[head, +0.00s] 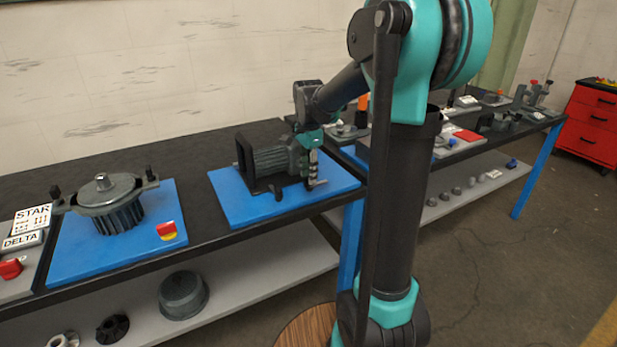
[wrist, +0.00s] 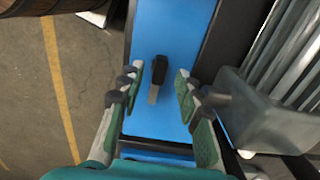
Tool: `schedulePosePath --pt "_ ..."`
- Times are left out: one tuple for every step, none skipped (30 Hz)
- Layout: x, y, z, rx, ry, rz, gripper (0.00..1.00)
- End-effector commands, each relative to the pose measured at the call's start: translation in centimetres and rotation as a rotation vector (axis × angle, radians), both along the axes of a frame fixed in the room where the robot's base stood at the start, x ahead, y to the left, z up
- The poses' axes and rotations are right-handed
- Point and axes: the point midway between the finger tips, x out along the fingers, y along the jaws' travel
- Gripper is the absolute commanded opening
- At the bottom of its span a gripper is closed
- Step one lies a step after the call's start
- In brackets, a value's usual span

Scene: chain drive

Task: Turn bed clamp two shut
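A clamp lever with a black grip and a pale metal end (wrist: 157,75) stands over the blue base plate (wrist: 150,30) in the wrist view. I cannot read a number on it, so I cannot tell whether it is bed clamp two. My gripper (wrist: 160,72) is open, with one finger on each side of the lever and a gap to both. In the head view, my gripper (head: 314,170) hangs at the right end of the grey finned motor (head: 275,161), above its blue plate (head: 235,209). A small dark lever (head: 277,192) shows at the motor's front.
The motor's finned body (wrist: 265,115) lies close to the right finger in the wrist view. A black bracket (head: 243,160) stands at the motor's left. Another blue plate (head: 80,260) holds a round housing (head: 105,200) and a red-yellow switch (head: 167,231). Floor lies beyond the bench's front edge.

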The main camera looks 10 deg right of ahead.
Motion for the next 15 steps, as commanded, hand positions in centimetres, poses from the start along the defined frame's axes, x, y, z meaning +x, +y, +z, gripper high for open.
schedulePosePath --pt "0.0 0.0 -0.5 0.0 0.0 0.0 0.34" --pt "0.0 0.0 -0.8 0.0 0.0 0.0 0.34" --pt "0.0 0.0 -1.0 0.0 0.0 0.0 0.34" --pt "0.0 0.0 -1.2 0.0 0.0 0.0 0.34" --pt "0.0 0.0 -1.3 0.0 0.0 0.0 0.34" --pt "0.0 0.0 -1.5 0.0 0.0 0.0 0.34" --pt "0.0 0.0 -1.5 0.0 0.0 0.0 0.34" --pt "0.0 0.0 -1.6 0.0 0.0 0.0 0.34" --pt "0.0 0.0 -1.6 0.0 0.0 0.0 0.34" --pt "0.0 0.0 -1.6 0.0 0.0 0.0 0.34" --pt "0.0 0.0 -1.6 0.0 0.0 0.0 0.34" --pt "0.0 0.0 -1.6 0.0 0.0 0.0 0.34" --pt "0.0 0.0 -1.6 0.0 0.0 0.0 0.34" --pt "0.0 0.0 -1.6 0.0 0.0 0.0 0.34" --pt "0.0 0.0 -1.6 0.0 0.0 0.0 0.33"
